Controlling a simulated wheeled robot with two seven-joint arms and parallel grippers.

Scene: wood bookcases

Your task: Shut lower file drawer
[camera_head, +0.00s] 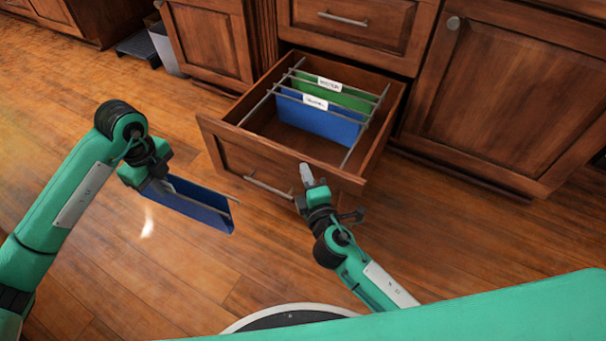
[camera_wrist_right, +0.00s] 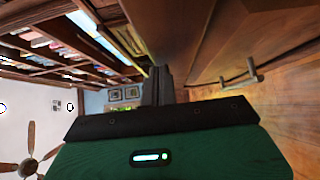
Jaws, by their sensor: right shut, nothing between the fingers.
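The lower file drawer (camera_head: 232,142) stands pulled out of the wood cabinet. Its front has a metal bar handle (camera_head: 268,187), which also shows in the right wrist view (camera_wrist_right: 243,78). A blue file folder (camera_head: 320,119) and a green one (camera_head: 345,97) hang inside on metal rails. My right gripper (camera_head: 306,174) is shut and empty, at the right part of the drawer front; I cannot tell if it touches. Its fingers show in the right wrist view (camera_wrist_right: 158,85). My left gripper (camera_head: 150,184) is shut on another blue folder (camera_head: 200,209), held out left of the drawer.
A closed upper drawer (camera_head: 350,25) is above the open one. Closed cabinet doors stand on the left (camera_head: 208,40) and right (camera_head: 500,95). A pale bin (camera_head: 166,50) is at the back left. The wood floor (camera_head: 150,260) in front is clear.

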